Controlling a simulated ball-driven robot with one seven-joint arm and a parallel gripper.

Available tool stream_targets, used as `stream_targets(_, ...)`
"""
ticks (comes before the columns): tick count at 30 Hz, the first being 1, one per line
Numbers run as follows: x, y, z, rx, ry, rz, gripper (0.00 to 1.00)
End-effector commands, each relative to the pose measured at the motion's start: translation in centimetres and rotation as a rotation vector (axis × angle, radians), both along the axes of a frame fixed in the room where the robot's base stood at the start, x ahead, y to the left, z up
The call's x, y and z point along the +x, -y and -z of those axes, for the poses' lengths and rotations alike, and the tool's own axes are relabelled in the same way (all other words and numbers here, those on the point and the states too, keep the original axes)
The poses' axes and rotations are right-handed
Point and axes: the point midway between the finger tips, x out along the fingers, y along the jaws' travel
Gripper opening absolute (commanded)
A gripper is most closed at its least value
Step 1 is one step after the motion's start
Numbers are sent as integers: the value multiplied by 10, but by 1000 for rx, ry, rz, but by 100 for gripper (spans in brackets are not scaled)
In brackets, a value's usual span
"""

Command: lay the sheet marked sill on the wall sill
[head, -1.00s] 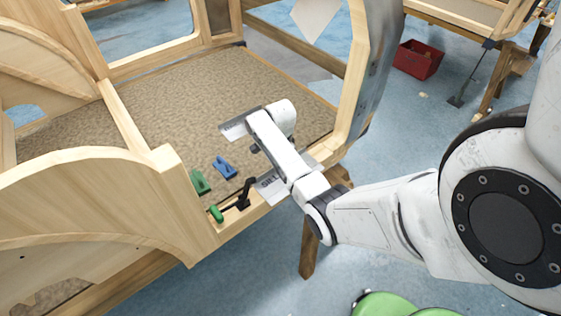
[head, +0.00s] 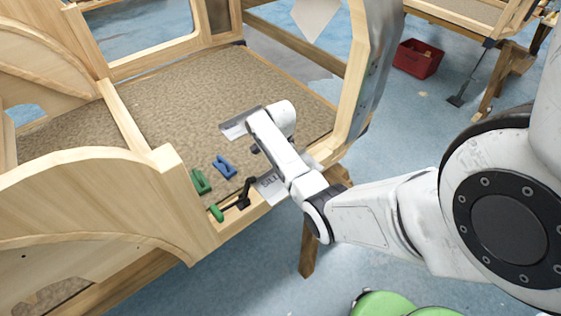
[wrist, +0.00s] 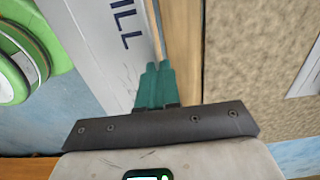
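The grey metal sheet marked SILL (head: 271,186) lies along the wooden wall sill (head: 238,222) at the near edge of the bodyframe, partly hidden by my arm. In the wrist view the sheet (wrist: 95,45) shows its letters "ILL", beside the bare wooden strip (wrist: 183,45). My gripper (wrist: 158,68) has its teal fingers close together at the sheet's right edge. A thin edge runs into the seam between them, so they look shut on it. Whether the sheet rests fully on the sill is hard to tell.
A black toggle clamp with a green grip (head: 217,213) stands at the sill, left of the sheet. A green clamp (head: 201,181) and a blue clamp (head: 225,167) lie on the carpeted floor (head: 160,110). Another grey sheet (head: 236,127) lies beyond my wrist. A red crate (head: 417,59) stands behind.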

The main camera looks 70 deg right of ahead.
Motion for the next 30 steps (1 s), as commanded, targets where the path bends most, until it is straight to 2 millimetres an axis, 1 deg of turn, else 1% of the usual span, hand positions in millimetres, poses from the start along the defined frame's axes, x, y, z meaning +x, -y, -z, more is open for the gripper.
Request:
stream_targets(2,0,0,-1,-1,0,0,0)
stream_targets(3,0,0,-1,-1,0,0,6)
stream_targets(11,0,0,0,-1,1,0,31)
stream_targets(16,0,0,0,0,0,0,32)
stream_targets(17,0,0,0,0,0,0,34)
stream_targets(25,0,0,0,0,0,0,60)
stream_targets(26,0,0,0,0,0,0,62)
stream_targets(30,0,0,0,0,0,0,62)
